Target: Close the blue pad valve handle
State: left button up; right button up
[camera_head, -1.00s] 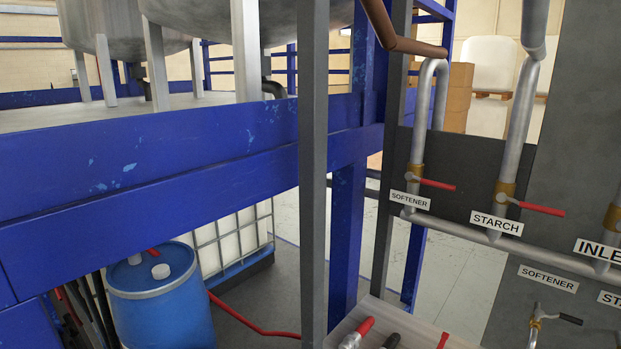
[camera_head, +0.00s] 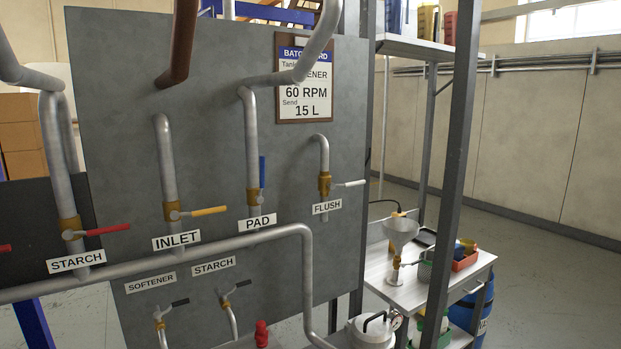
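The blue pad valve handle (camera_head: 262,171) stands upright, in line with its vertical grey pipe, on a brass valve body (camera_head: 253,196) on the grey panel. The white PAD label (camera_head: 257,222) sits just below it. Neither of my grippers shows in the head view.
The yellow INLET handle (camera_head: 208,211), red STARCH handle (camera_head: 108,229) and white FLUSH handle (camera_head: 350,183) point sideways from their pipes. A horizontal pipe (camera_head: 210,248) runs below the labels. A dark post (camera_head: 459,150) and a side table (camera_head: 420,288) with a funnel stand at right.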

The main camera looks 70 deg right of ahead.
aim_at(259, 199)
jog(key=z, duration=1.75)
jog(key=k+l+z, duration=0.1)
jog(key=z, duration=0.4)
